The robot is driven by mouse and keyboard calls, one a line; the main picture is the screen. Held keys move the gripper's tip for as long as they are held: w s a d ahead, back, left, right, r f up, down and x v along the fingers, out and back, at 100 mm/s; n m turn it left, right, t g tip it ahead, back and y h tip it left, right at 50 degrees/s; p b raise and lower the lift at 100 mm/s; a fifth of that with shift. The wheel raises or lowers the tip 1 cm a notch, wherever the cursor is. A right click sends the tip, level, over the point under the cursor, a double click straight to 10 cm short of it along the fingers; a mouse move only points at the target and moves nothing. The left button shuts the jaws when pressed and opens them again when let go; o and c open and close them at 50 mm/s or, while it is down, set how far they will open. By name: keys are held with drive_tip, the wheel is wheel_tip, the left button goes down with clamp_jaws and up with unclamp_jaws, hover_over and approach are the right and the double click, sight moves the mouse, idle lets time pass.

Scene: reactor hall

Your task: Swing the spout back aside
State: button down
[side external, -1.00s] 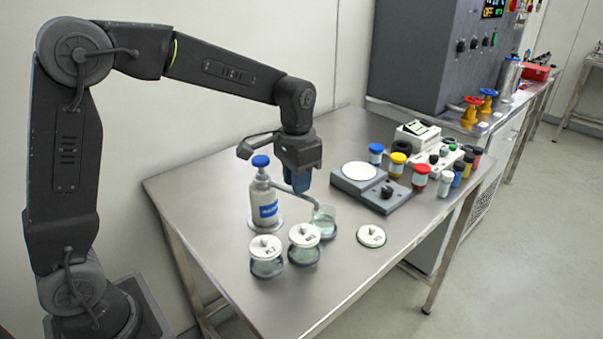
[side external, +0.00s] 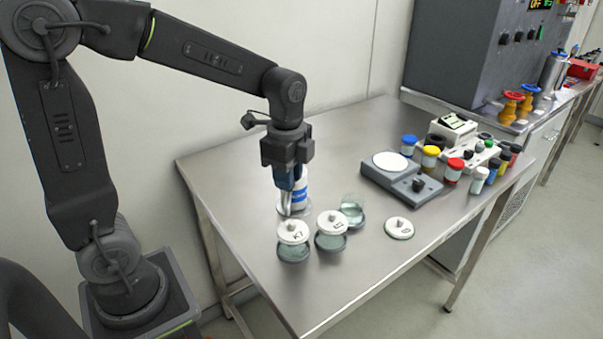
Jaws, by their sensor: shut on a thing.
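The white bottle with a blue label (side external: 301,192) stands on the steel table, partly hidden behind my gripper, which also hides its blue cap. My gripper (side external: 286,208) points down in front of the bottle's left side. It is shut on the spout, which is too small and too covered to make out clearly. An open glass jar (side external: 353,213) stands just right of the bottle, with no spout visible over it.
Two lidded jars (side external: 293,250) (side external: 331,241) stand in front of the bottle. A loose white lid (side external: 399,229) lies to their right. A grey scale (side external: 400,177) and several colour-capped bottles stand farther right. The table's left end is clear.

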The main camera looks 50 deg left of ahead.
drive_tip(key=s+a+m, duration=0.3)
drive_tip(key=a+m, duration=0.2)
drive_tip(key=m, duration=0.3)
drive_tip(key=shift+a, duration=0.4)
drive_tip(key=shift+s, duration=0.1)
drive_tip(key=c, duration=0.9)
unclamp_jaws()
drive_tip(key=shift+c, duration=0.2)
wheel_tip(320, 180, up, 14)
drive_tip(key=shift+s+f, duration=0.1)
